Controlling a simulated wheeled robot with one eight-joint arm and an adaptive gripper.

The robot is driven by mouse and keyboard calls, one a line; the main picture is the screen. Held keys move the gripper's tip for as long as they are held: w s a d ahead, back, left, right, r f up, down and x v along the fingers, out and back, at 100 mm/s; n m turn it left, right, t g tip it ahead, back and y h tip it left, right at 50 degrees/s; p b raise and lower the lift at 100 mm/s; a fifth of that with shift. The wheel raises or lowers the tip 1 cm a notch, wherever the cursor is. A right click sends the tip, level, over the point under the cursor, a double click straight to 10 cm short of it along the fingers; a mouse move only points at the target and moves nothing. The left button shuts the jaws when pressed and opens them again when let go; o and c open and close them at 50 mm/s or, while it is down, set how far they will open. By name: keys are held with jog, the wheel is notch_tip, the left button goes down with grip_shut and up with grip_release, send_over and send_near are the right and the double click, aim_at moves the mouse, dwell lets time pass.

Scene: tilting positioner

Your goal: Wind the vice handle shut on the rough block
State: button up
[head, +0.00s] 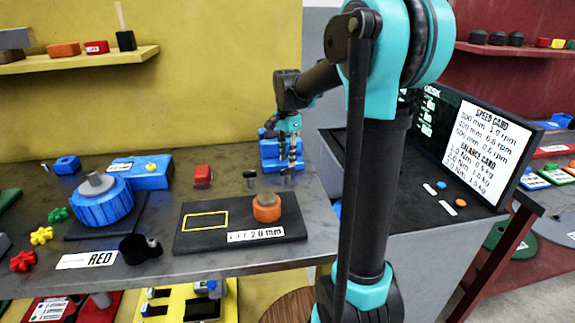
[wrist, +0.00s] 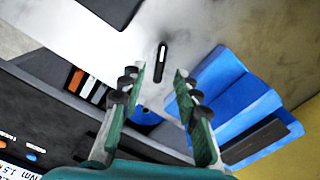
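The vice (head: 272,147) is the blue body at the back right of the grey bench. In the wrist view its stepped blue body (wrist: 218,82) lies right of my fingers, with a dark grey-brown bar (wrist: 255,141) across it. I cannot tell whether that bar is the rough block or a jaw. My gripper (head: 291,161) points down in front of the vice. In the wrist view its fingers (wrist: 158,88) are apart, with nothing held. A short black bar (wrist: 161,60) beyond the fingertips may be the vice handle. A round blue part (wrist: 146,116) shows partly between the fingers.
A red block (head: 203,174) and a small dark piece (head: 250,176) lie left of my gripper. A dark plate (head: 190,246) with an orange ring (head: 267,209) is in front. A black board with a speed card (head: 487,140) stands right. My arm hides part of the bench.

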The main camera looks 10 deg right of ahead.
notch_tip(320, 180, up, 8)
dwell(0.5)
jog(key=o, duration=0.5)
jog(key=shift+r+n, duration=0.1)
jog(key=shift+n, duration=0.2)
jog(key=o, duration=0.4)
jog(key=n, duration=0.2)
jog(key=shift+r+n, duration=0.3)
jog(key=shift+r, duration=0.1)
jog(key=shift+o, duration=0.2)
notch_tip(320, 180, up, 4)
jog(key=n, duration=1.5)
send_over(288, 168)
notch_tip(288, 168, down, 17)
jog(key=shift+a, duration=0.1)
